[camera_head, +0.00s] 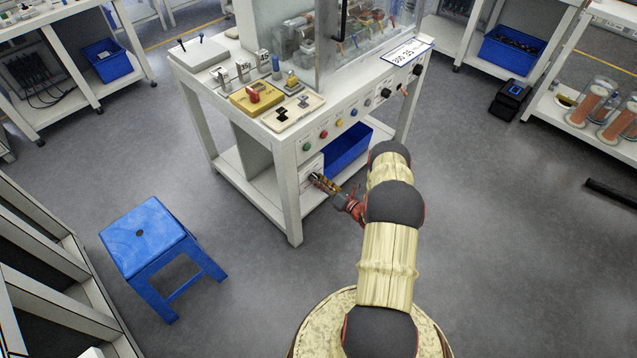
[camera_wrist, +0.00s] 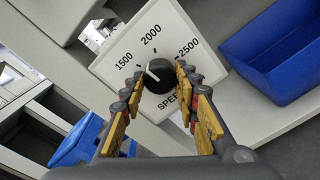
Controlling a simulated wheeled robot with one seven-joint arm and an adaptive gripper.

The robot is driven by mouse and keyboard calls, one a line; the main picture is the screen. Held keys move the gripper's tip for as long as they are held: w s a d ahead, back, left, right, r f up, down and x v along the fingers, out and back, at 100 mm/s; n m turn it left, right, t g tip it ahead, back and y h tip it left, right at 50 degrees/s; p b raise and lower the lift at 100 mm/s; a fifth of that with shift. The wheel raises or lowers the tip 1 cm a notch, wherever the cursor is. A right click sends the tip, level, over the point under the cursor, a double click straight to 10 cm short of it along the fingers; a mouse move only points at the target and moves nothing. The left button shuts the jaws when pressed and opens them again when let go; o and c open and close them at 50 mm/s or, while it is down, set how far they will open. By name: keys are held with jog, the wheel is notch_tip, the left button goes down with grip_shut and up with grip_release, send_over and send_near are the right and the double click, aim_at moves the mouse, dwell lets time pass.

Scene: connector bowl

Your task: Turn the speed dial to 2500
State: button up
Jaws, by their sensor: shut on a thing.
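The black round speed dial (camera_wrist: 158,76) sits on a white plate (camera_wrist: 122,70) marked 1500, 2000 and 2500, with "SPEED" partly hidden below it. Its white pointer line slants toward the upper left, nearest the 1500 side. My gripper (camera_wrist: 159,72) has one finger on each side of the dial and is shut on it. In the head view my gripper (camera_head: 319,181) is at the low plate (camera_head: 310,168) on the front of the white bench (camera_head: 293,190), and it hides the dial there.
A blue bin (camera_head: 348,150) stands on the bench's lower shelf, right of the plate; it also shows in the wrist view (camera_wrist: 275,55). Several coloured buttons line the bench front above. A blue stool (camera_head: 150,237) stands at left.

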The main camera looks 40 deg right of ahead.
jog(key=m, duration=1.8)
jog(key=shift+d+y, duration=0.1)
jog(key=shift+y, duration=0.2)
jog(key=shift+m, duration=0.5)
jog(key=o, duration=1.2)
jog(key=shift+c, duration=0.2)
jog(key=shift+r, duration=0.1)
jog(key=s+d, duration=0.1)
jog(key=s, duration=1.1)
jog(key=shift+d, duration=0.15)
